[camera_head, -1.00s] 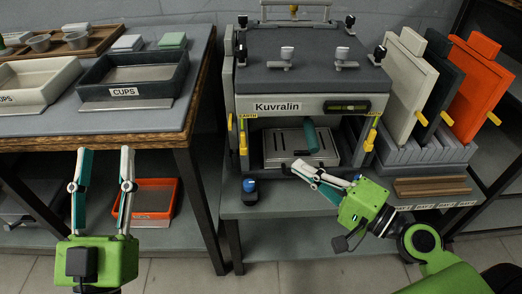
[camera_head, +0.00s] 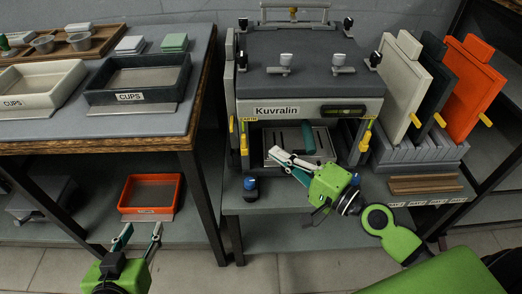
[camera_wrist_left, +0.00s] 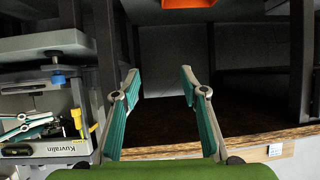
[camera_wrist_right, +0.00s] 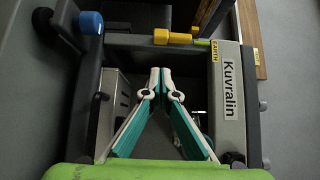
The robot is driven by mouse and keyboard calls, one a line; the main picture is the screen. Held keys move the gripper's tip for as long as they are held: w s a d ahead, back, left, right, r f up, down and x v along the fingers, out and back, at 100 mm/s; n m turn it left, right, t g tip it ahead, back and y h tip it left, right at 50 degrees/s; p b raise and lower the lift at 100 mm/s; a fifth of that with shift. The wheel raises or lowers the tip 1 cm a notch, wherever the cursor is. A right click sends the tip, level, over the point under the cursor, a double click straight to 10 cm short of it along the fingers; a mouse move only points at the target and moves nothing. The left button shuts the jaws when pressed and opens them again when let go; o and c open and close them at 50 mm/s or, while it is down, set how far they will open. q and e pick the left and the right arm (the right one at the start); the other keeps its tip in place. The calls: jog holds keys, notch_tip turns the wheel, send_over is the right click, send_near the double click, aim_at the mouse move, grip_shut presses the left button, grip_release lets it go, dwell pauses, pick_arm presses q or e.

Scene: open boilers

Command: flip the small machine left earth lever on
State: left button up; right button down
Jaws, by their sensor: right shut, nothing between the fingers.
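The small machine labelled Kuvralin (camera_head: 276,111) stands on a grey bench. Its left earth lever (camera_head: 244,140) is yellow-tipped and hangs down at the left front post. In the right wrist view the yellow lever (camera_wrist_right: 172,37) lies near the EARTH label. My right gripper (camera_head: 280,157) is shut and empty in front of the machine's opening, right of the lever and apart from it. In its wrist view the closed fingertips (camera_wrist_right: 160,72) point toward the lever side. My left gripper (camera_head: 138,235) is open and empty, low in front of the left table.
A blue-topped knob (camera_head: 250,184) stands on the bench below the left post. A second yellow lever (camera_head: 366,137) hangs at the right post. Coloured panels (camera_head: 470,90) stand in a rack at right. An orange tray (camera_head: 150,210) sits on the lower left shelf.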

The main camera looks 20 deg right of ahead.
aim_at(248, 146)
jog(key=shift+w+a+p, duration=0.3)
jog(key=shift+a+p, duration=0.15)
jog(key=shift+a, duration=0.25)
jog(key=shift+w+a+p, duration=0.25)
jog(key=shift+a+p, duration=0.15)
jog(key=shift+a, duration=0.3)
jog(key=shift+w+a+p, duration=0.3)
jog(key=shift+a+p, duration=0.15)
jog(key=shift+a, duration=0.25)
pick_arm(q)
jog(key=s+a+f+g+y, duration=0.1)
jog(key=s+a+f+g, duration=0.1)
jog(key=s+f+g, duration=0.2)
jog(key=s+a+f+g+y, duration=0.1)
jog(key=s+a+f+g, duration=0.1)
jog(key=s+f, duration=0.3)
jog(key=s+g, duration=0.1)
jog(key=s, duration=0.3)
jog(key=shift+s+a+g, duration=0.2)
jog(key=shift+a+g, duration=0.15)
jog(key=shift+g, duration=0.05)
jog(key=shift+w, duration=0.1)
